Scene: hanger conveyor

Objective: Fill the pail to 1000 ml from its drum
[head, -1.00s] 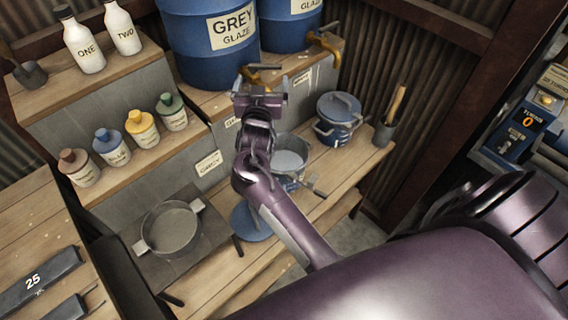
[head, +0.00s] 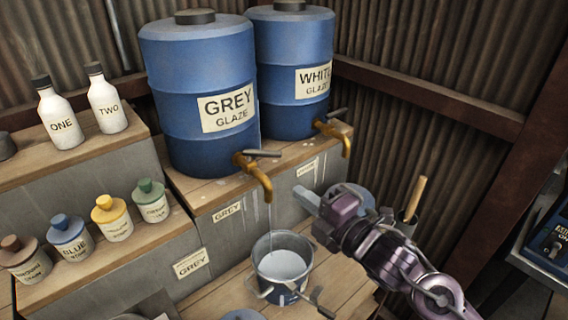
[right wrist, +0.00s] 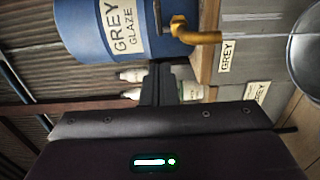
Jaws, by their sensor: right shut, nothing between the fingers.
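The blue grey-glaze drum (head: 195,60) stands on the upper step, its brass tap (head: 258,178) pointing down at the front. The tap's dark lever (head: 262,153) points right. A thin pale stream (head: 270,215) runs from the spout into the pail (head: 265,290) below; it also shows in the right wrist view (right wrist: 255,37). Pale glaze (head: 281,264) lies in the pail; I cannot read its level. My right gripper (head: 308,199) is shut and empty, right of the tap and apart from it. Its fingers (right wrist: 160,82) point towards the drum. My left gripper is not in view.
A white-glaze drum (head: 290,45) with its own tap (head: 335,132) stands to the right, just above my right gripper. Small stain bottles (head: 112,218) and two white bottles (head: 57,118) line the left steps. A tool holder (head: 406,222) stands behind my arm.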

